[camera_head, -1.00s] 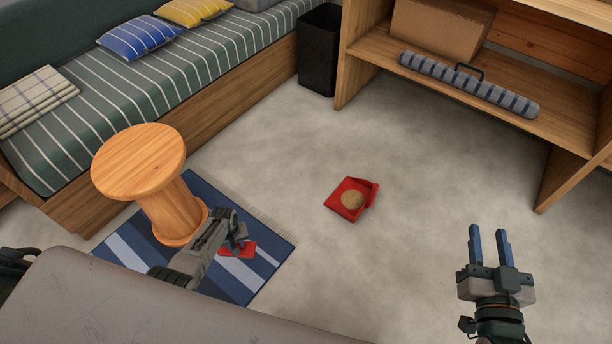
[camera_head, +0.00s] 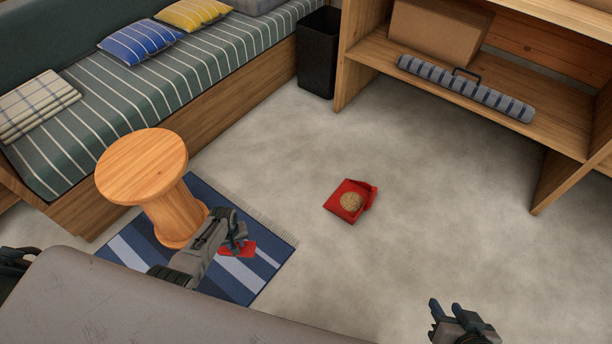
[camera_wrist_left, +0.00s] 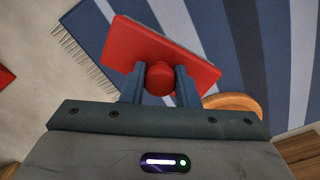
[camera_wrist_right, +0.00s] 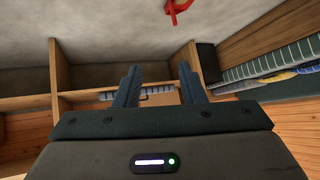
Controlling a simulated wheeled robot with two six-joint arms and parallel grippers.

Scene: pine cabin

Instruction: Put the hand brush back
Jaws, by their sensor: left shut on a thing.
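The hand brush is a flat red block with a round red knob. In the left wrist view the brush (camera_wrist_left: 125,45) is held by its knob between the fingers of my left gripper (camera_wrist_left: 160,85). In the head view the brush (camera_head: 248,249) shows partly beside my left gripper (camera_head: 236,243), over the striped rug; its underside is mostly hidden. A red dustpan (camera_head: 337,204) with a round tan patch or object on it lies on the bare floor. My right gripper (camera_head: 447,309) is open and empty at the lower right; its fingers also stand apart in the right wrist view (camera_wrist_right: 158,80).
A round wooden stool (camera_head: 142,164) stands on the blue striped rug (camera_head: 128,248), close to my left arm. A cushioned bench (camera_head: 170,75), a black bin (camera_head: 318,60) and a wooden shelf (camera_head: 480,95) bound the back. The floor right of the dustpan is clear.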

